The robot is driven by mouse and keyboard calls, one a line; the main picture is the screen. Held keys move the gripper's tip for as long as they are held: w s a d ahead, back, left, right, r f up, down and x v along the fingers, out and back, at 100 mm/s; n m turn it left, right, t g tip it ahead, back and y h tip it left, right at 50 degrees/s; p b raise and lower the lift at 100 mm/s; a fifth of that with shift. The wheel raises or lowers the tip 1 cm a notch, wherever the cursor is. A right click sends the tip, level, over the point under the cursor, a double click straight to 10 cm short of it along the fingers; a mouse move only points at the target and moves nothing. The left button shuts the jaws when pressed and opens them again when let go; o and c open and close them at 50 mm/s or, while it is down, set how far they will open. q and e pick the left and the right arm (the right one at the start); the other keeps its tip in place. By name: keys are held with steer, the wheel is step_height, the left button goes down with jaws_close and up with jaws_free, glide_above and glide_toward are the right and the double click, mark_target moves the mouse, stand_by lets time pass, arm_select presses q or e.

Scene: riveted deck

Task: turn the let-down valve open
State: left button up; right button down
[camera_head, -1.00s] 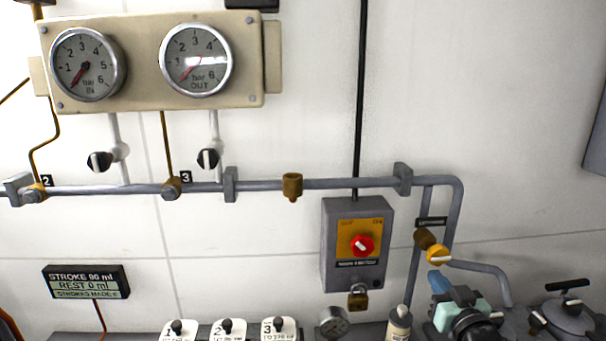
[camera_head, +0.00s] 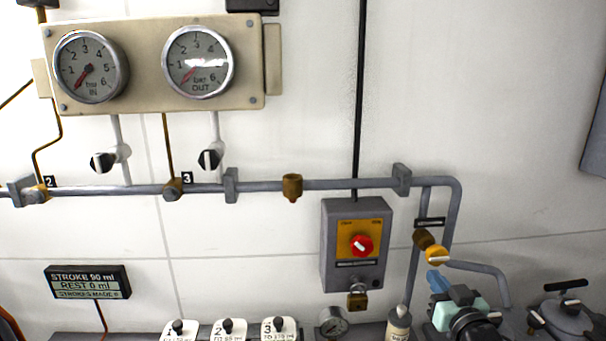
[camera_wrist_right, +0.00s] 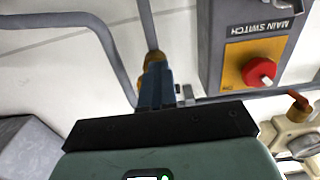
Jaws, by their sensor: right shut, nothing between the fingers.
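The let-down valve has a round yellow knob (camera_head: 437,255) with a pale bar across its face, on a brass body (camera_head: 424,239). It sits on the pipe branch below a small dark label plate whose text I cannot read. My right gripper (camera_head: 437,279) is just below the knob, its blue fingers shut and empty, pointing up at the valve. In the right wrist view the closed fingers (camera_wrist_right: 156,84) end at the brass-yellow valve (camera_wrist_right: 153,60), partly covering it. I cannot tell whether they touch it. My left gripper is not in view.
The grey pipe (camera_head: 340,184) runs along the wall. A white bottle (camera_head: 398,325) and a black-handled fitting (camera_head: 566,311) stand low on either side of my gripper.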

steer(key=shift+w+d+r, duration=0.1)
steer(key=shift+d+r, duration=0.1)
steer(key=shift+r, duration=0.25)
steer(key=shift+d, duration=0.1)
steer(key=shift+w+d+p, duration=0.1)
steer(key=shift+d+p, duration=0.35)
steer(key=shift+d, duration=0.75)
steer(key=shift+d+f, duration=0.1)
steer(key=shift+f, duration=0.05)
